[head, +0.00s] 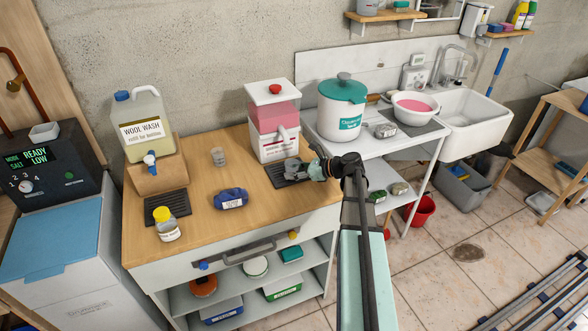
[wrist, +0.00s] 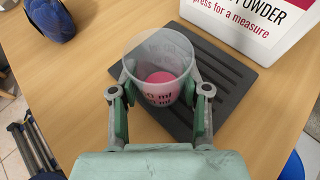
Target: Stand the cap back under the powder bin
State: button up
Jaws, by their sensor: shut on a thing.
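The cap is a clear measuring cup (wrist: 158,62) with printed ml marks, and pink shows inside it near the bottom. My gripper (wrist: 160,92) is shut on it, one finger on each side, and the cup looks upright. It is over the dark ridged mat (wrist: 222,62) in front of the powder bin (wrist: 262,22); I cannot tell whether it touches the mat. In the head view the powder bin (head: 273,118) is white with a pink see-through section and a red knob. There my gripper (head: 296,167) reaches in from the right and partly hides the cup.
A blue bundle (head: 231,198) and a yellow-lidded jar (head: 166,224) sit on the wooden top. A teal-lidded tub (head: 342,108) stands right of the bin. Bare wood lies in front of the mat.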

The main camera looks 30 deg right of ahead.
jog(key=shift+f, duration=0.25)
dwell(0.4)
jog(key=o, duration=1.2)
jog(key=shift+o, duration=0.2)
